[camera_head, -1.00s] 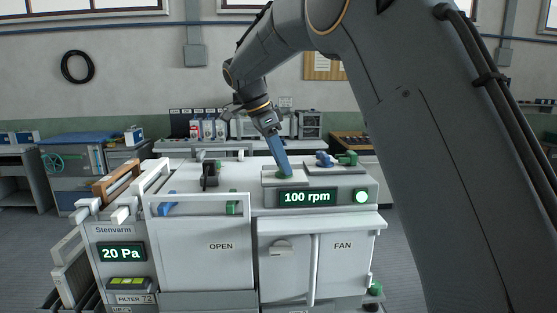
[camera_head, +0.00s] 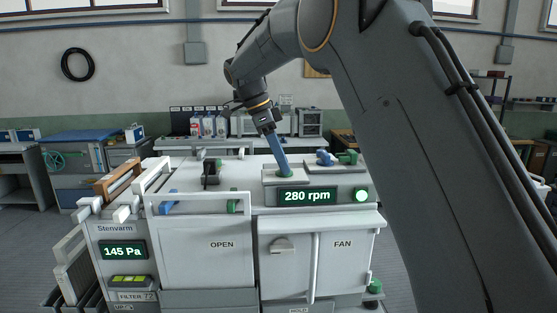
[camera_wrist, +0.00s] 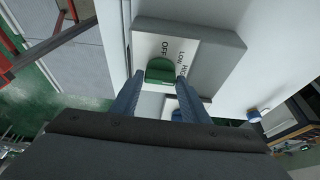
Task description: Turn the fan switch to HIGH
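The fan switch is a green knob (camera_wrist: 160,71) on a white plate (camera_wrist: 198,48) marked OFF, LOW and HIGH. In the head view the green knob (camera_head: 286,174) sits on top of the cabinet, behind the fan display (camera_head: 307,196), which reads 280 rpm. My gripper (camera_wrist: 160,80) has its two blue fingers apart, one on each side of the knob, with a small gap appearing at each side. In the head view my gripper (camera_head: 284,168) reaches down to the knob. Which label the knob points at is hard to tell.
A blue knob and green valve (camera_head: 345,157) stand on a plate to the right. A black lever (camera_head: 211,173) is to the left. White handles (camera_head: 150,180) and a door marked OPEN (camera_head: 200,250) are in front. A pressure display (camera_head: 122,250) reads 145 Pa.

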